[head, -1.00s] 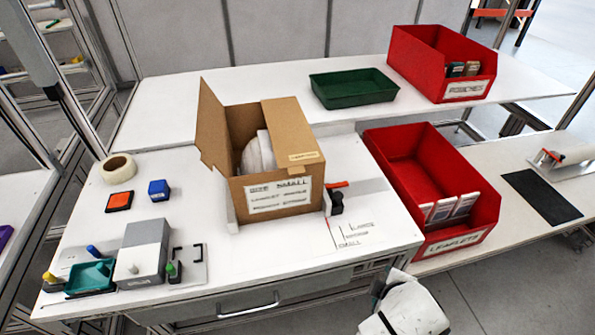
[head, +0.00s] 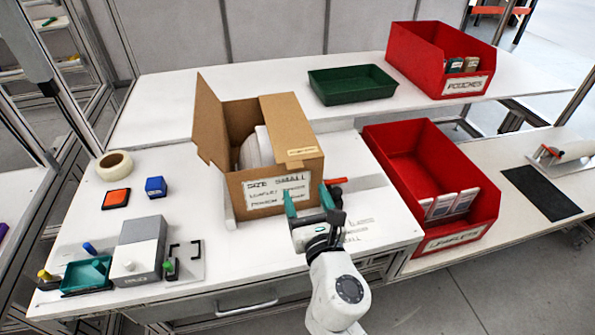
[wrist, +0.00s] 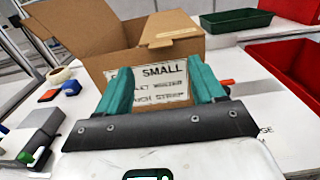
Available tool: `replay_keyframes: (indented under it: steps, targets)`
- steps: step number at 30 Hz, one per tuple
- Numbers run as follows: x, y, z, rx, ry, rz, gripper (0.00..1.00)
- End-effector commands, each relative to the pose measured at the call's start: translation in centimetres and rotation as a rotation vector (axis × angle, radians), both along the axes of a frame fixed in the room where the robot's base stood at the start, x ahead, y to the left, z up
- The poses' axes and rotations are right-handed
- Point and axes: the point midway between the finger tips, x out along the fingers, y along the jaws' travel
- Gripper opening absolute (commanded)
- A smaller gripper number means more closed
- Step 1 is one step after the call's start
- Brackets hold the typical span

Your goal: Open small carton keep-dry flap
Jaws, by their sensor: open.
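The small brown carton (head: 233,190) stands on the white bench with a "SIZE SMALL" label (head: 278,190) on its front. Its left flap (head: 212,118) stands up and open. Its right flap (head: 287,122) lies over the right part of the top, with a small pale label (head: 301,151) near the front edge; the label's words are too small to read. A white rounded thing (head: 250,150) shows inside the carton. My gripper (head: 309,197) is open and empty before the carton's front right. In the wrist view, the teal fingers (wrist: 160,82) frame the front label, below the flap (wrist: 170,28).
A black holder with a red-orange part (head: 335,184) stands right of the gripper. A red leaflets bin (head: 400,155) is at the right, a green tray (head: 350,84) and red pouches bin (head: 420,60) behind. Tape and stamp pads (head: 117,197) lie left.

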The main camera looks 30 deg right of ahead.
Motion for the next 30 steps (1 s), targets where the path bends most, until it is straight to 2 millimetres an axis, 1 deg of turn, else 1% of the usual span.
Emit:
replay_keyframes:
  steps: [1,6,9,13,18,26,30]
  targets:
    - [1.0,-0.3,0.2,0.001,-0.003,-0.001,0.68]
    - [4.0,-1.3,0.2,0.003,-0.002,-0.002,0.68]
    - [5.4,-1.9,0.1,0.004,-0.001,-0.003,0.68]
    - [6.8,-2.3,0.1,0.004,-0.001,-0.002,0.68]
    - [7.6,-2.6,0.0,0.004,0.0,-0.002,0.68]
    - [7.7,-2.6,0.0,0.004,0.0,-0.002,0.68]
    - [7.7,-2.6,0.0,0.004,0.0,-0.002,0.56]
